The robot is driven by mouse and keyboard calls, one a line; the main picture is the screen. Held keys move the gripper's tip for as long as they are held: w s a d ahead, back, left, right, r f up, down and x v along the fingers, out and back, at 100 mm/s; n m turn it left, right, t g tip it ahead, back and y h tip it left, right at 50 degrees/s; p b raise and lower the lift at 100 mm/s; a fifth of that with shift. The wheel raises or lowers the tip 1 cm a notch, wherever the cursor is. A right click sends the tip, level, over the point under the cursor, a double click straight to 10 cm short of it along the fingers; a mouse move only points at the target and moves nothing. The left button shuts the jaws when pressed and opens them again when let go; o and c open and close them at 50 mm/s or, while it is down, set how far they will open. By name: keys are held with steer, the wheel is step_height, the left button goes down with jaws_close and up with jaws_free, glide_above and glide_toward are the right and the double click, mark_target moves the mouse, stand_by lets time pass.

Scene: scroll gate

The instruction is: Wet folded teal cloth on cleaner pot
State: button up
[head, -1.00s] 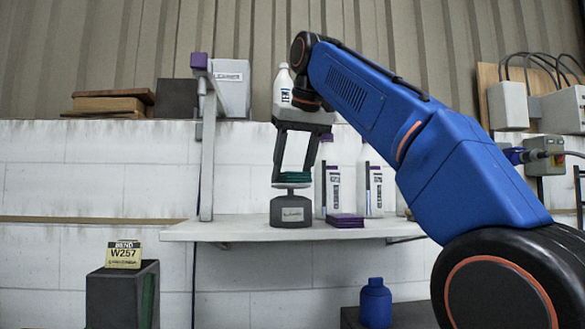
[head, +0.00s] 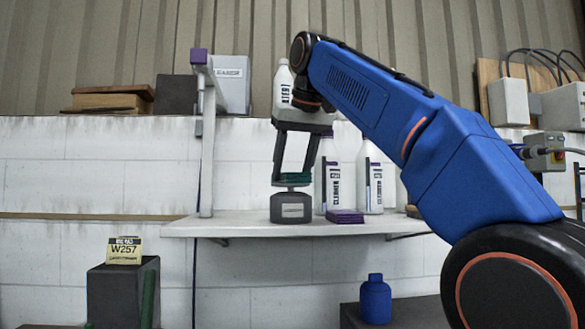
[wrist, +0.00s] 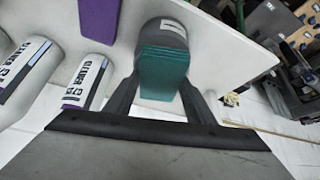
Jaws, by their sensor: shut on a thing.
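The folded teal cloth (head: 295,177) is between the fingers of my gripper (head: 292,181), which is shut on it. In the wrist view the teal cloth (wrist: 164,73) shows its layered folds between the two dark fingers. The dark grey cleaner pot (head: 291,208) with a pale label stands on the white shelf, directly under the cloth. A small plate-like top shows on the pot, just below the cloth; I cannot tell whether the cloth touches it. The pot (wrist: 165,30) also shows behind the cloth in the wrist view.
White cleaner bottles (head: 369,180) stand on the shelf (head: 240,227) right of the pot. A folded purple cloth (head: 345,216) lies beside the pot. A grey post (head: 208,140) rises at the left. A blue bottle (head: 375,301) stands below the shelf.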

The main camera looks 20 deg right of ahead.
steer(key=shift+f, duration=0.35)
stand_by(0.4)
steer(key=shift+r, duration=0.1)
stand_by(0.4)
steer(key=shift+w+r, duration=0.1)
steer(key=shift+r, duration=3.3)
